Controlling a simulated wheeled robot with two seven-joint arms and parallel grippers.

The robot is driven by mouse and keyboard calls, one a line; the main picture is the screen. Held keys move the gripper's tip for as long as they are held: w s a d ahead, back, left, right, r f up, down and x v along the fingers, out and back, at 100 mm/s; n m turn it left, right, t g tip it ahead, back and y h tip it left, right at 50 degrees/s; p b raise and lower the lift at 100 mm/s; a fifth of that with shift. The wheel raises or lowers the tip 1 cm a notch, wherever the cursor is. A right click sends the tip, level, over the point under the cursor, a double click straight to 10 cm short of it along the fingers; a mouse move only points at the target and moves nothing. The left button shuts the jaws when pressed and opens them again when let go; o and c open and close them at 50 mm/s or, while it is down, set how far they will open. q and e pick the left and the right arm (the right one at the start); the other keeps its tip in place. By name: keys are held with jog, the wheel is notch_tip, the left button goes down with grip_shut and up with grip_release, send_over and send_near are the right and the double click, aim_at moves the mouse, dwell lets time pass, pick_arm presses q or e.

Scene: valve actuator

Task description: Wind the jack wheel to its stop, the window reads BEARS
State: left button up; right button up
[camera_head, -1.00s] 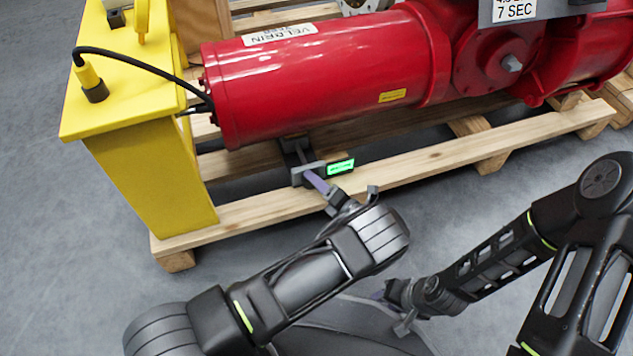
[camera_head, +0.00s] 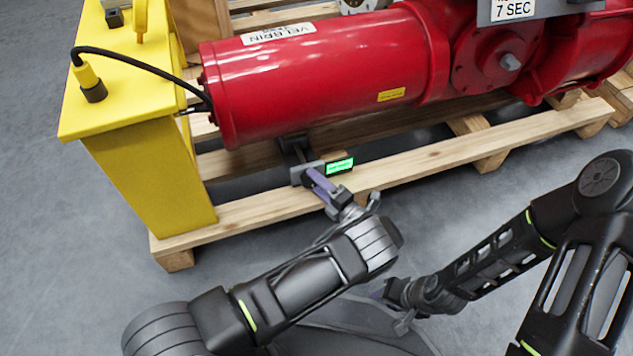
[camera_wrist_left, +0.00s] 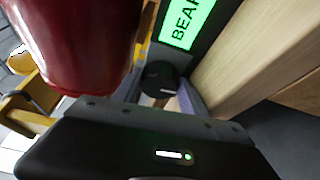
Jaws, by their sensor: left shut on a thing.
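The jack (camera_head: 304,175) sits under the red cylinder by the pallet's front beam. Its green lit window (camera_head: 340,166) is too small to read in the head view. In the left wrist view the window (camera_wrist_left: 188,22) shows letters beginning "BEA", cut off by the picture edge. My left gripper (camera_head: 318,184) is at the jack's front. In the left wrist view its fingers are on either side of the dark round jack wheel (camera_wrist_left: 162,78), shut on it. My right gripper (camera_head: 394,302) hangs low, away from the jack; its jaw state is unclear.
The red actuator cylinder (camera_head: 320,75) lies just above the jack. A yellow stand (camera_head: 150,170) with a black cable is at left. The wooden pallet beam (camera_head: 420,168) runs beside the jack. Grey floor in front of the pallet is open.

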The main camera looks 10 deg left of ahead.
pick_arm(q)
jog(key=o, duration=1.3)
jog(key=shift+o, duration=0.3)
